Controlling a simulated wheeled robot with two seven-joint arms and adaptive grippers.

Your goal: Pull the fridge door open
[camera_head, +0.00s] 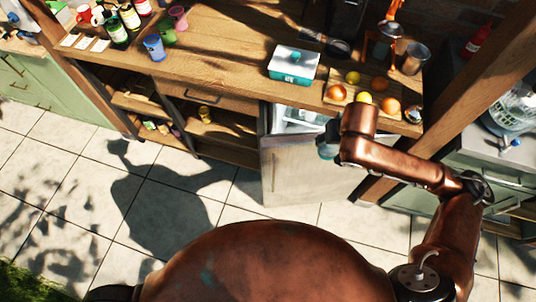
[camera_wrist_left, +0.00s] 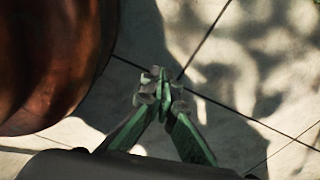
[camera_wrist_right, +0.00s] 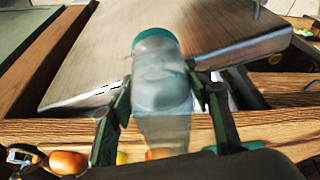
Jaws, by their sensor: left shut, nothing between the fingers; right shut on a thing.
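The fridge stands under the wooden counter, its door (camera_head: 305,172) a pale panel with a thin upright handle (camera_head: 273,172) near its left edge. The door stands ajar; the white inside (camera_head: 295,118) shows above it. My right gripper (camera_wrist_right: 163,88) is shut on a translucent grey, teal-ended container (camera_wrist_right: 160,60), over the door panel (camera_wrist_right: 115,40) in the right wrist view. The container also shows in the head view (camera_head: 325,150), in front of the door's top. Whether it touches the door I cannot tell. My left gripper (camera_wrist_left: 162,88) is shut and empty above the paving.
The counter holds a teal-and-white box (camera_head: 293,66), a board with several round fruits or eggs (camera_head: 337,93), and cups (camera_head: 154,47). A wooden post (camera_head: 455,105) stands right of the fridge. Tiled floor (camera_head: 240,195) before the door is free.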

